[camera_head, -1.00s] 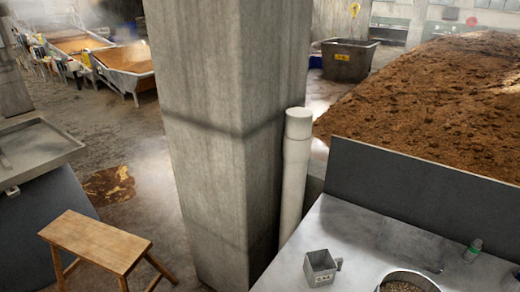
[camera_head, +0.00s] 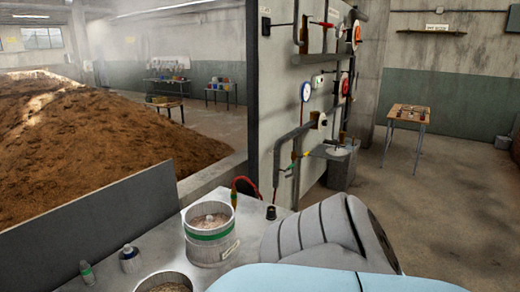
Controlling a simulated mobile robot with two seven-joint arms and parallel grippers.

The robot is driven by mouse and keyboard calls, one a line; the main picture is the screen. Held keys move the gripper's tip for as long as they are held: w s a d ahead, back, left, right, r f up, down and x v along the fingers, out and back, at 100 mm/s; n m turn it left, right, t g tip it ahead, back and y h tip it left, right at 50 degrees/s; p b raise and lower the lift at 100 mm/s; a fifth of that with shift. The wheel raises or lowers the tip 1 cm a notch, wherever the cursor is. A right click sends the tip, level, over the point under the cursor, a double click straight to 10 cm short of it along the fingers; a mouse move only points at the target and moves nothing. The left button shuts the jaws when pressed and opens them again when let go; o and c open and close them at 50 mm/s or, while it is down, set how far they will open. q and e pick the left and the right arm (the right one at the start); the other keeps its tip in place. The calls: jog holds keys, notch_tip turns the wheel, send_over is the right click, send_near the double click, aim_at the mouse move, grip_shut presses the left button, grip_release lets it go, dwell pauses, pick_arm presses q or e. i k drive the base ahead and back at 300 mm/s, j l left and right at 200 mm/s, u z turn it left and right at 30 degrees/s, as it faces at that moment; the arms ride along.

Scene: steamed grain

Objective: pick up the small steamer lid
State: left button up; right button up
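A pale round container (camera_head: 203,252) with a green band and a small label stands on the grey metal worktop (camera_head: 140,250). Something brownish with a small knob-like bump shows inside its rim; I cannot tell if this is a lid. A second round vessel (camera_head: 141,284) with grainy contents is cut off at the bottom edge. I cannot make out a small steamer lid for certain. Neither of my grippers is in view. A ribbed grey and light blue shape, likely part of my own arm, covers the right part of the worktop.
Two small bottles (camera_head: 130,260) (camera_head: 87,273) stand left of the banded container. A dark panel (camera_head: 95,225) edges the worktop, with a brown grain heap (camera_head: 90,140) beyond. A wall with pipes and gauges (camera_head: 306,92) rises behind. Open floor and a wooden table (camera_head: 410,113) lie right.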

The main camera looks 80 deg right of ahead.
aim_at(334, 152)
jog(key=z, duration=3.15)
jog(key=i+z, duration=0.1)
jog(key=i, duration=0.15)
jog(key=i+l+z, duration=0.1)
jog(key=i+z, duration=0.15)
jog(key=i, duration=2.95)
jog(key=i+u, duration=0.2)
jog(key=i, duration=0.3)
jog(key=i+l+u, duration=0.2)
jog(key=i, duration=0.25)
jog(key=i+l+u, duration=0.2)
jog(key=i, duration=0.25)
jog(key=i+l+u, duration=0.15)
jog(key=u, duration=0.2)
jog(key=i+l+u, duration=0.55)
jog(key=u, duration=0.15)
jog(key=i+l+u, duration=0.2)
jog(key=i, duration=0.2)
jog(key=i+l+u, duration=0.15)
jog(key=i+l, duration=0.15)
